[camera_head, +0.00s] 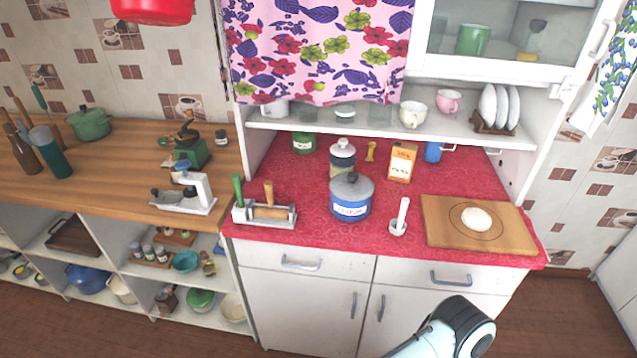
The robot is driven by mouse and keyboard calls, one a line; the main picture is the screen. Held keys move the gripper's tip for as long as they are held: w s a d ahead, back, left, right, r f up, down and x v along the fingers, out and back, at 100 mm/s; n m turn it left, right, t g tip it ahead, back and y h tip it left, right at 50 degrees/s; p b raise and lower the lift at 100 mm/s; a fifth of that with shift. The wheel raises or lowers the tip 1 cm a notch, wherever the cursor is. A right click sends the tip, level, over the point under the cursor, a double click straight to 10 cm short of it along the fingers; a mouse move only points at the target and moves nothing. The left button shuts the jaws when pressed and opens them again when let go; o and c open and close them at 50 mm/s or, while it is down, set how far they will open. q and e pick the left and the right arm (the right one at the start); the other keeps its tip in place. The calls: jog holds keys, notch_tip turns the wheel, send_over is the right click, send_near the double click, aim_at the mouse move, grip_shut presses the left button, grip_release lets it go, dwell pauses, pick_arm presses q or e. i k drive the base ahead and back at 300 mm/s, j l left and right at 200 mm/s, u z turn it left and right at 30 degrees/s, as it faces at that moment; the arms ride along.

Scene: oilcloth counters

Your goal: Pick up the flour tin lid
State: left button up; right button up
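A blue tin (350,206) with a white label stands on the red oilcloth counter, near the middle; I take it for the flour tin, as the label is too small to read surely. Its grey domed lid (352,186) with a dark knob sits on top of it. A link of one of my arms shows at the bottom edge, right of centre, in front of the cabinet and well apart from the tin. Neither of my grippers shows.
A shelf (370,124) overhangs the back.

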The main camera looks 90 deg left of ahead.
aim_at(348, 186)
jog(key=u, duration=2.7)
